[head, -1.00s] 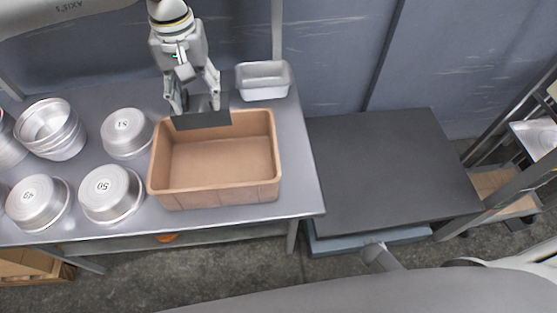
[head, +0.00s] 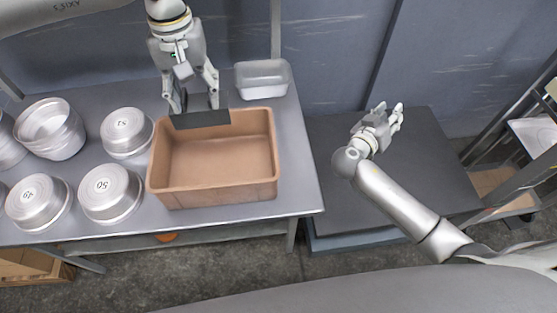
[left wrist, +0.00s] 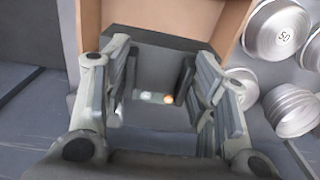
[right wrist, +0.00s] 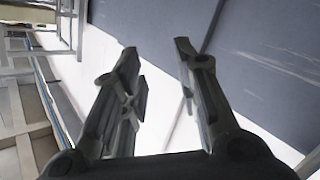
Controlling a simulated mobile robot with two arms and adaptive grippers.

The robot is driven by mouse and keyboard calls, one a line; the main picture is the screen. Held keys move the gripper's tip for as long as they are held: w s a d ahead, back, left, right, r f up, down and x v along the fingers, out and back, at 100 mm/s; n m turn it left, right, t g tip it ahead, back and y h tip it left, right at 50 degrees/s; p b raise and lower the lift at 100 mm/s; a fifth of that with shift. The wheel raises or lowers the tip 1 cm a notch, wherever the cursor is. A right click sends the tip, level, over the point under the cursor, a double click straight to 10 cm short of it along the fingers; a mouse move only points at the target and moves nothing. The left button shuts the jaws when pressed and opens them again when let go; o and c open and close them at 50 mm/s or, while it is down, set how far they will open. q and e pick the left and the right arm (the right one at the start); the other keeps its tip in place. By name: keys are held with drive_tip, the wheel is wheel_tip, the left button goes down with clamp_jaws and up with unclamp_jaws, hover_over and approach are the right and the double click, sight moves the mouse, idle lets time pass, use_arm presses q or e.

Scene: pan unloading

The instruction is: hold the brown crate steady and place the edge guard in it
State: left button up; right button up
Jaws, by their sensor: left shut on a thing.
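The brown crate (head: 222,187) stands upright and open on the metal table, and its inside looks empty. The edge guard, a dark angled piece (head: 202,119), overlaps the crate's back rim near the left corner; I cannot tell whether it touches the rim. It also shows in the left wrist view (left wrist: 160,50). My left gripper (head: 198,102) is shut on the edge guard from behind the crate. My right gripper (head: 390,108) is open and empty above the dark platform, well right of the crate. Its fingers stand apart in the right wrist view (right wrist: 157,50).
Several round metal pans (head: 110,192) stand left of the crate on the table (head: 303,180). A small metal loaf pan (head: 262,80) sits behind the crate at the right. The dark platform (head: 335,195) is otherwise bare. A rack (head: 510,185) stands at far right.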

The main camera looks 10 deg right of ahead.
drive_tip(key=s+a+r+n+y, duration=0.1)
drive_tip(key=s+a+y, duration=0.2)
drive_tip(key=a, duration=0.7)
drive_tip(key=s+a+r+n+t+y, duration=0.1)
drive_tip(key=s+a+y, duration=0.3)
drive_tip(key=a, duration=0.7)
drive_tip(key=s+a+r+n+t+y, duration=0.1)
drive_tip(key=s+a+y, duration=0.3)
drive_tip(key=a, duration=0.7)
drive_tip(key=shift+s+r+n+y, duration=0.15)
drive_tip(key=shift+r+n+y, duration=0.45)
drive_tip(key=shift+w+f, duration=0.15)
drive_tip(key=shift+w, duration=0.2)
drive_tip(key=x, duration=1.1)
drive_tip(key=shift+f, duration=0.1)
drive_tip(key=shift+s, duration=0.1)
clamp_jaws()
